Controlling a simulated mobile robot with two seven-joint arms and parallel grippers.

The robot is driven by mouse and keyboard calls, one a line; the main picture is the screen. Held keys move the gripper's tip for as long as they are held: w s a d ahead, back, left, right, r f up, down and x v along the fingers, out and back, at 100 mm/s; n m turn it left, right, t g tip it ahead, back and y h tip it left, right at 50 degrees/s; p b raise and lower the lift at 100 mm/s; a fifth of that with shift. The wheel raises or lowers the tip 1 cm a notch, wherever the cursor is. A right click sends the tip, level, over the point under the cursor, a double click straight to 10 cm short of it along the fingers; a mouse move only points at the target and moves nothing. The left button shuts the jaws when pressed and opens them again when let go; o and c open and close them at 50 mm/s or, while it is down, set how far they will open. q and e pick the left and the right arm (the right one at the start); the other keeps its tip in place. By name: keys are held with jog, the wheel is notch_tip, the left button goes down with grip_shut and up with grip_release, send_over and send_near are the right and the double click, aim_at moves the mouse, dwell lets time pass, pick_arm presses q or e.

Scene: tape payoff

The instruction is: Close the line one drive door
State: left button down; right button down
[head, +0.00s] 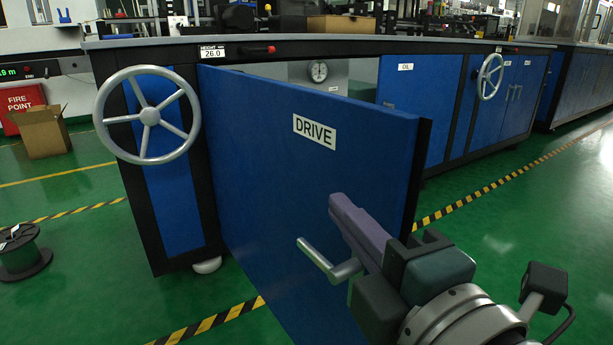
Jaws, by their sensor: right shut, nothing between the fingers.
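The blue drive door (270,170), with a white DRIVE label (314,131), stands swung open from the left of its cabinet opening. Its free edge is toward me on the right. A grey lever handle (328,259) sticks out from the door's lower right face. My right gripper (340,205) is shut and empty, in front of the door's face near its free edge. Its fingers overlap the handle's base in view; I cannot tell whether they touch the door or handle. My left gripper is not in view.
A grey handwheel (148,115) sits left of the door. The blue OIL panel (412,110) is flush in the bench to the right. A gauge (319,71) shows inside the opening. A cable spool (22,252) and a cardboard box (40,131) stand at left. Green floor is clear at right.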

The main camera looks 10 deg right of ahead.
jog(key=w+d, duration=0.3)
jog(key=w, duration=0.2)
jog(key=shift+w, duration=0.15)
jog(key=shift+d, duration=0.2)
